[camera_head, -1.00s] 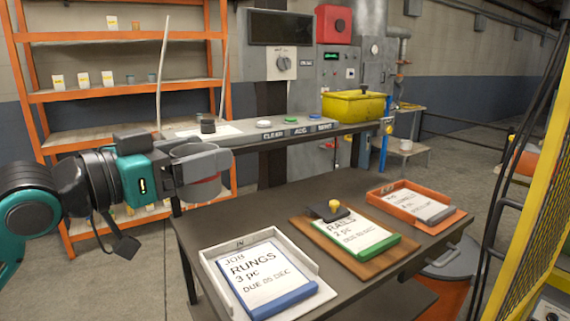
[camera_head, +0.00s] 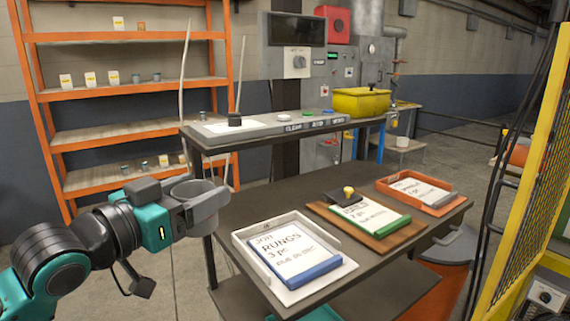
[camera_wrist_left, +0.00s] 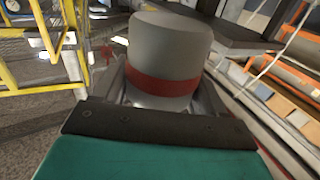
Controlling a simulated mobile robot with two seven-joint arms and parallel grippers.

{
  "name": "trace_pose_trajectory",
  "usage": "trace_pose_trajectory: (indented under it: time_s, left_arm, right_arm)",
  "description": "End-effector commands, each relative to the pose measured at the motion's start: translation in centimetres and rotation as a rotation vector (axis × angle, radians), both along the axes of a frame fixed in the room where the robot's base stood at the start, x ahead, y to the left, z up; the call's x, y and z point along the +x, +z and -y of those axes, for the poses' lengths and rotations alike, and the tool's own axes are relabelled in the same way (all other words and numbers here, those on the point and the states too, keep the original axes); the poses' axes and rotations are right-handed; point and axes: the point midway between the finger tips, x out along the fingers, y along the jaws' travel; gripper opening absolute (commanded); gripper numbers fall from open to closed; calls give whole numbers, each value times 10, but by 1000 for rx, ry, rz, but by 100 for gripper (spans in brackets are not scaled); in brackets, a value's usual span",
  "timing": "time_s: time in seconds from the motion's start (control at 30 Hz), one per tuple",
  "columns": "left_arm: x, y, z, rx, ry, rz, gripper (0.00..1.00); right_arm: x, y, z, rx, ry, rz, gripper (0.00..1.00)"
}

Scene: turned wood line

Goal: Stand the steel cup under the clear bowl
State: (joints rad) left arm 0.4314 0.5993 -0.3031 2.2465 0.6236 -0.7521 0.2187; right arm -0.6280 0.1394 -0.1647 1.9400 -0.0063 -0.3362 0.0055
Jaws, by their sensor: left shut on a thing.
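My left gripper (camera_head: 196,196) is shut on a grey metal cup (camera_head: 190,188), held in the air to the left of the work table. In the left wrist view the cup (camera_wrist_left: 168,45) has a plain grey body with a red band, and it sits between the fingers. A white round piece (camera_head: 283,118) stands on the raised ledge (camera_head: 222,137) above a label reading CLEAR. My right gripper is not in view.
The work table holds a white tray with a RUNGS card (camera_head: 285,252), a green-edged card (camera_head: 368,219) on a wooden board and an orange tray (camera_head: 452,205). A yellow bin (camera_head: 357,102) stands at the back. Orange shelves (camera_head: 130,87) are at left; a yellow mesh guard (camera_head: 530,200) is at right.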

Motion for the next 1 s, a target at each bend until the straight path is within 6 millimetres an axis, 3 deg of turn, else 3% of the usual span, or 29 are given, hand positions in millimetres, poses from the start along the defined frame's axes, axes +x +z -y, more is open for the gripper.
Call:
trace_pose_trajectory:
  time_s: [0.03,0.27,0.6,0.8,1.0]
  left_arm:
    - [-1,-17,-1,-8,36,-10,39]
    - [-10,-77,-19,-8,227,-11,39]
    - [-50,-159,-47,-4,480,-10,39]
    - [-71,-187,-57,-1,563,-3,39]
    - [-79,-196,-60,1,588,3,39]
  right_arm:
    - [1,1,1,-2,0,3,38]
    - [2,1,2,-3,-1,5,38]
    - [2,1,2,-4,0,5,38]
    - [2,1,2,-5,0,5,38]
    - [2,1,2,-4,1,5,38]
